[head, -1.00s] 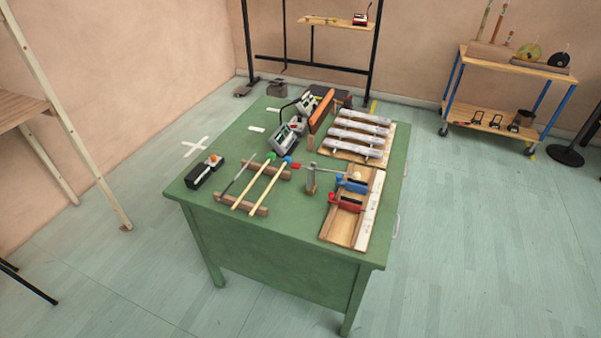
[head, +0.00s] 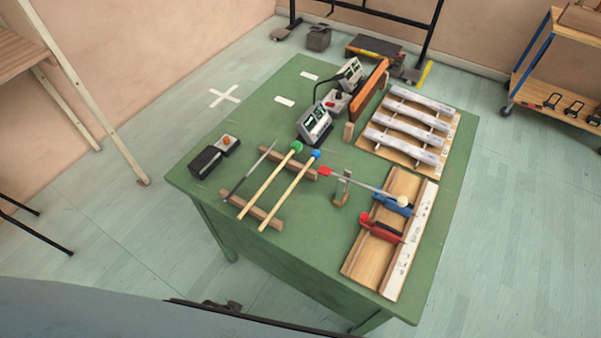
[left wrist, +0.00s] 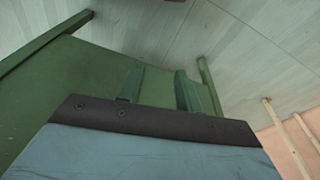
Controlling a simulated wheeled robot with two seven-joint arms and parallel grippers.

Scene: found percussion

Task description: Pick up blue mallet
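The blue mallet has a blue head (head: 316,154) and a pale wooden shaft (head: 287,193). It lies slanting across two wooden rests on the green table, to the right of a green-headed mallet (head: 268,182). It is clear of any gripper. In the left wrist view my left gripper (left wrist: 159,84) shows two separated fingers with nothing between them, low beside the table's green side and legs. A blue-grey part of my own body fills the lower left of the head view. My right gripper is in no view.
A thin dark rod (head: 248,173) lies left of the mallets. A red-ended stick (head: 365,185) rests on a small stand to the right. A wooden tray (head: 370,262) with red and blue clamps, metal bars (head: 408,125) and electronic boxes (head: 314,124) share the green table (head: 200,178).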

